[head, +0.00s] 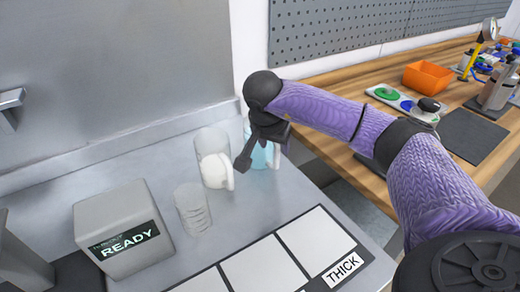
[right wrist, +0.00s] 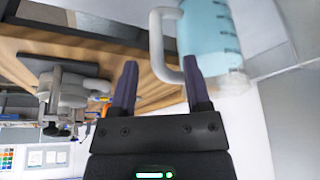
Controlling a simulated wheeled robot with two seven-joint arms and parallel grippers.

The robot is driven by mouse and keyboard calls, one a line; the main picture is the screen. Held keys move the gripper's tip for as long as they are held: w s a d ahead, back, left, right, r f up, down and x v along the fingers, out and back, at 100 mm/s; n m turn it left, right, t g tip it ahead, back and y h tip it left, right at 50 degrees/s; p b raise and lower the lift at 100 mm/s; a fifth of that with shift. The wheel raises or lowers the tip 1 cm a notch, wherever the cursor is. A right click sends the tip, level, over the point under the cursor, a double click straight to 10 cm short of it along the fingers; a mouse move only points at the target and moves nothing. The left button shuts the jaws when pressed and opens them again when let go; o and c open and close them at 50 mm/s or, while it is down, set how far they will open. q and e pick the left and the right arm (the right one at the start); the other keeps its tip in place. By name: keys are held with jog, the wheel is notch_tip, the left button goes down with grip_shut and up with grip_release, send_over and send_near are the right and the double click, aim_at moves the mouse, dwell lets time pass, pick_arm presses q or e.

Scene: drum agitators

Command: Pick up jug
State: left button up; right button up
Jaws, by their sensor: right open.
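A clear jug with light blue contents (head: 262,153) stands on the grey metal counter, partly hidden behind my right gripper in the head view. In the right wrist view the jug (right wrist: 208,35) shows measuring marks and a pale loop handle (right wrist: 158,45). My right gripper (head: 255,160) is open and empty at the jug. In its wrist view the handle appears between the two fingers (right wrist: 160,67), close to the right finger; I cannot tell whether they touch. A second clear jug with white contents (head: 214,160) stands just left of it. My left gripper is not in view.
A clear ribbed beaker (head: 192,210) and a grey box reading READY (head: 123,225) stand left on the counter. A panel with pale squares marked THICK (head: 317,238) lies in front. A wooden bench (head: 340,80) with an orange bin (head: 427,76) is at right.

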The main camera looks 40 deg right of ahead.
aim_at(276, 148)
jog(key=b+x, duration=0.1)
jog(key=x, duration=0.3)
jog(key=shift+s+f, duration=0.1)
jog(key=shift+s, duration=0.1)
grip_shut()
dwell(1.1)
